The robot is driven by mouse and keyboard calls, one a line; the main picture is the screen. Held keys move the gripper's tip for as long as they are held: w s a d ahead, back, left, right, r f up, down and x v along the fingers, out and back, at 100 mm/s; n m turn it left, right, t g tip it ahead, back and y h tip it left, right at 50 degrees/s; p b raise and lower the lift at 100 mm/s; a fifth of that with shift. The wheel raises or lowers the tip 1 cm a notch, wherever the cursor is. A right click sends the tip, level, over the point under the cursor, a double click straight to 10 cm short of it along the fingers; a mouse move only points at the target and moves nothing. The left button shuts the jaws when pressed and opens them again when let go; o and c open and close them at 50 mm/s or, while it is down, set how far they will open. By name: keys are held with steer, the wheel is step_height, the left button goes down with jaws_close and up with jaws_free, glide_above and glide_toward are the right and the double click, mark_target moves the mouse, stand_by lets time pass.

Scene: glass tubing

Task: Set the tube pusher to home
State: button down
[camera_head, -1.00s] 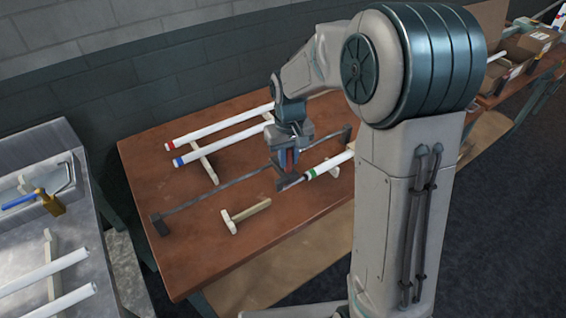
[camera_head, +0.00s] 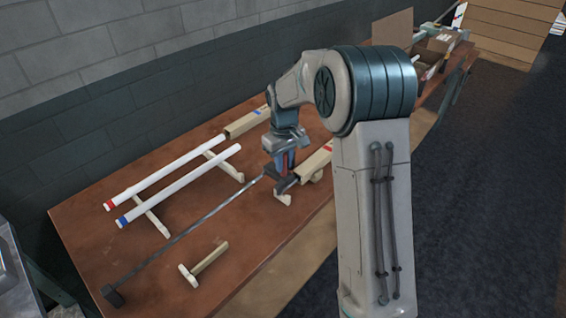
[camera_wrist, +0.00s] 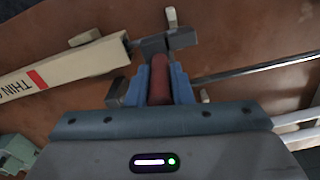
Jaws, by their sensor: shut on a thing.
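The tube pusher (camera_wrist: 152,47) is a dark block on a thin metal rail (camera_head: 187,232), beside the open end of a tan box. My gripper (camera_wrist: 160,88) is shut on its red handle (camera_wrist: 159,68). In the head view my gripper (camera_head: 285,165) hides part of the pusher (camera_head: 285,184). The rail runs toward the lower left and ends at a dark stop block (camera_head: 113,294). The stretch of rail between pusher and stop is bare.
A tan box with a red mark (camera_head: 316,163) stands right of the pusher; it also shows in the wrist view (camera_wrist: 75,66). Two white tubes, red-ended (camera_head: 150,180) and blue-ended (camera_head: 195,180), lie on supports beyond the rail. An empty support (camera_head: 207,259) stands nearer.

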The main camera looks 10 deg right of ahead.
steer(key=shift+w, duration=0.1)
steer(key=c, duration=1.3)
jaws_free()
steer(key=shift+r, duration=0.1)
step_height(320, 180, up, 14)
steer(key=shift+f+b, duration=0.15)
steer(key=shift+b, duration=0.35)
steer(key=s+d+f+m+t, duration=0.1)
steer(key=s+d+f+m, duration=0.1)
steer(key=s, duration=1.2)
steer(key=s+d+f+m+t, duration=0.2)
steer(key=s+m, duration=0.1)
steer(key=s, duration=1.2)
steer(key=shift+m, duration=0.3)
